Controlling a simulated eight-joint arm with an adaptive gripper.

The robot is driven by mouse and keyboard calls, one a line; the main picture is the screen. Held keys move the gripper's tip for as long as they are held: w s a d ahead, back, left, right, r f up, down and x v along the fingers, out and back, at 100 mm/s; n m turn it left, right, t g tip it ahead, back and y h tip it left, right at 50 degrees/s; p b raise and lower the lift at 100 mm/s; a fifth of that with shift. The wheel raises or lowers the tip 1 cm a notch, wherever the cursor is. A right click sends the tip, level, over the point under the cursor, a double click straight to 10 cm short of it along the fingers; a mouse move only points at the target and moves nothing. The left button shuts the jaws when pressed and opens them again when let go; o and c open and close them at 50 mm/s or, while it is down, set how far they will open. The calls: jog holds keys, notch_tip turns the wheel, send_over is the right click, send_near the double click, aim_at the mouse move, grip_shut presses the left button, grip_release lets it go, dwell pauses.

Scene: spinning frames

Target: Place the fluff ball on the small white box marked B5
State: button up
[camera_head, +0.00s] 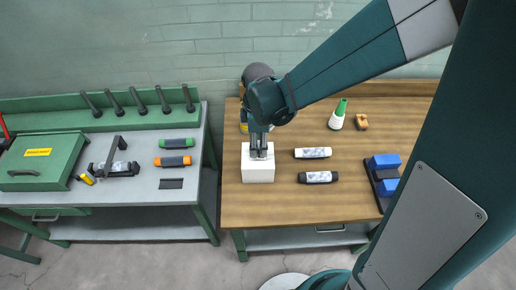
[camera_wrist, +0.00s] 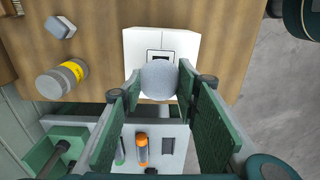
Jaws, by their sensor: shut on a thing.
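The fluff ball (camera_wrist: 159,80) is a pale grey, round ball between my two fingertips in the wrist view. My gripper (camera_wrist: 160,84) is shut on it, a finger on each side. The white box (camera_head: 257,173) stands on the wooden table in the head view, with my gripper (camera_head: 259,150) pointing down over it. In the wrist view the white box (camera_wrist: 188,45) shows behind the ball, with a dark square mark partly covered by the ball. I cannot read the mark. The ball is not discernible in the head view, and I cannot tell whether it touches the box.
Right of the box lie a white-sleeved cylinder (camera_head: 313,153) and a black-ended one (camera_head: 318,177). A green-topped bottle (camera_head: 337,117) and blue blocks (camera_head: 383,163) stand farther right. A grey cylinder with a yellow band (camera_wrist: 62,80) is near the box. The left bench (camera_head: 140,212) is separate.

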jog(key=shift+f, duration=1.3)
jog(key=shift+f, duration=0.2)
jog(key=o, duration=0.7)
jog(key=shift+r, duration=0.15)
jog(key=shift+r, duration=6.05)
